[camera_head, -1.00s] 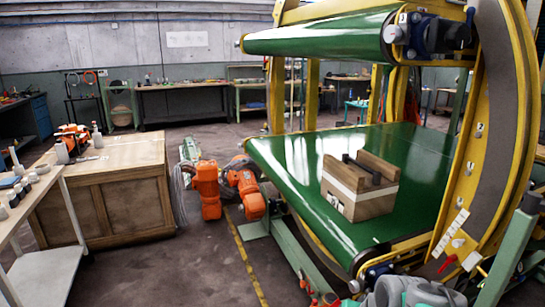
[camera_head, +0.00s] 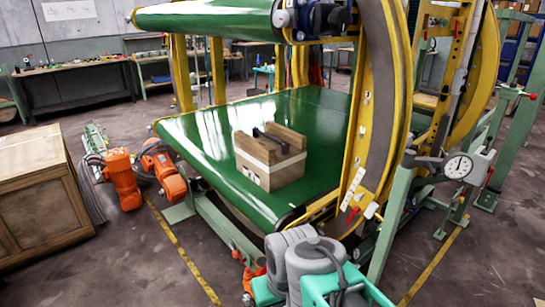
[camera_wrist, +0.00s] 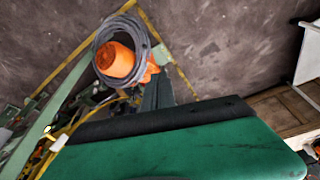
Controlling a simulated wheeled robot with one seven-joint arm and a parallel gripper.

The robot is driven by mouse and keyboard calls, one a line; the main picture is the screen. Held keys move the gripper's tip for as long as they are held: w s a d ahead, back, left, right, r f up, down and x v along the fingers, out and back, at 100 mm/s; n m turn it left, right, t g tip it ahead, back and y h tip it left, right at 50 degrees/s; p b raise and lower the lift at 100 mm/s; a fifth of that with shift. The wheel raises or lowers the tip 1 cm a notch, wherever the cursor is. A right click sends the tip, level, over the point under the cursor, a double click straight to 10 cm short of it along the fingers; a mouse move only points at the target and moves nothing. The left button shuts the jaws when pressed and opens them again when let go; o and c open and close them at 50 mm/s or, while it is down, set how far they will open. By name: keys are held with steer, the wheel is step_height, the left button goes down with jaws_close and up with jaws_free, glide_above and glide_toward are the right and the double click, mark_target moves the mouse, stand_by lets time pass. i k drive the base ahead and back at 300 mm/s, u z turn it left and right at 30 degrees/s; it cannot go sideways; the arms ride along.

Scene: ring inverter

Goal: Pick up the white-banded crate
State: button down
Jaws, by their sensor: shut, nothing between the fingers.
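The white-banded crate (camera_head: 268,172) is a small wooden block-like crate with a pale band around its side. It stands upright on the green conveyor belt (camera_head: 215,140) in the head view, near the belt's front right end. Its top has raised wooden sides with a dark bar between them. My gripper does not show in the head view, and I cannot make out its fingers in the wrist view. The wrist view shows a green belt surface (camera_wrist: 180,152) with a dark edge, but no crate.
A yellow curved frame (camera_head: 375,110) stands right of the crate, and a green upper roller (camera_head: 205,18) hangs above the belt. An orange robot arm (camera_head: 122,180) and a wooden cabinet (camera_head: 40,195) are at left. Floor shows at front left.

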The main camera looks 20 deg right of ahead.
mark_target(274, 159)
steer(key=z, duration=0.45)
steer(key=i, duration=0.9)
steer(key=u, duration=0.3)
